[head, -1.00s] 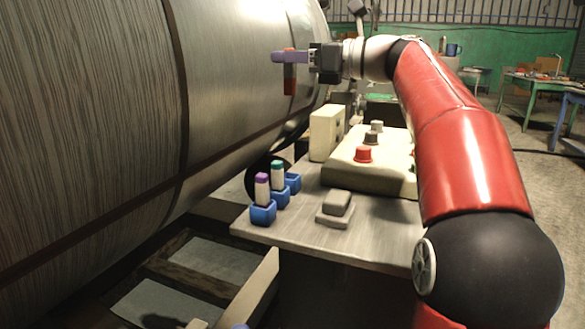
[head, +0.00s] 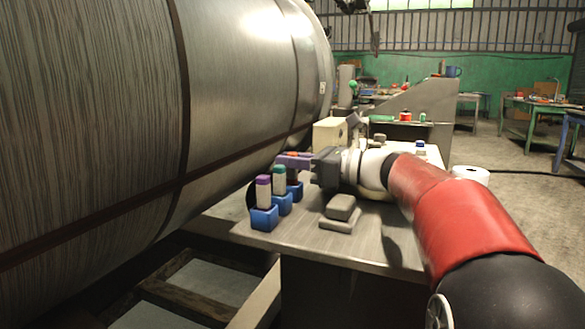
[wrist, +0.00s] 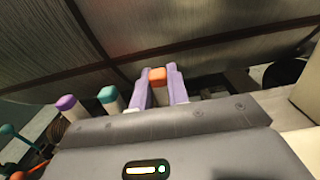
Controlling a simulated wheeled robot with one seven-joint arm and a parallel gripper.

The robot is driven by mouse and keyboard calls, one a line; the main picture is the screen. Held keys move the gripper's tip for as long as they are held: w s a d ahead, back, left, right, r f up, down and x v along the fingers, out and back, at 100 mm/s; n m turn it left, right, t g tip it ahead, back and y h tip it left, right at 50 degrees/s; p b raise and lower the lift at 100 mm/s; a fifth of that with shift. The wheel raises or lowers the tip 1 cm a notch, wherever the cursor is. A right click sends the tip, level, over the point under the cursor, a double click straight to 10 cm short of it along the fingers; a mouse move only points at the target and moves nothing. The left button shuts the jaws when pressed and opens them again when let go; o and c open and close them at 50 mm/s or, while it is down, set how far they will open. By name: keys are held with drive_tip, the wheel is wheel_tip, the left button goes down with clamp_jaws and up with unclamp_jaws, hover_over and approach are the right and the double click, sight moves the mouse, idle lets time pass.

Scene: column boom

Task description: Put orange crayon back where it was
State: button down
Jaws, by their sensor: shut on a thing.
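My gripper (head: 290,160) has purple fingers and is low over the table, just above the rearmost blue holder (head: 295,189). In the wrist view the orange crayon's tip (wrist: 157,76) shows between the two fingers (wrist: 158,90), which are shut on it. The crayon looks upright; its lower end is hidden, so I cannot tell whether it is inside the holder. A purple crayon (head: 263,190) stands in the front blue holder (head: 264,218). A teal crayon (head: 279,174) stands in the middle blue holder (head: 284,205).
A grey block on a base (head: 340,213) sits right of the holders. A cream box (head: 329,132) stands behind my gripper. The large metal cylinder (head: 240,80) closes off the left side. The table's front edge (head: 320,256) is clear.

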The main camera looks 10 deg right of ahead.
drive_tip(key=shift+f, duration=0.35)
drive_tip(key=shift+f, duration=0.1)
drive_tip(key=c, duration=1.4)
unclamp_jaws()
drive_tip(key=shift+o, duration=0.2)
drive_tip(key=shift+s+d, duration=0.1)
drive_tip(key=shift+d, duration=0.05)
drive_tip(key=v, duration=1.1)
drive_tip(key=shift+d, duration=0.1)
drive_tip(key=shift+s+d, duration=0.15)
drive_tip(key=shift+s, duration=0.05)
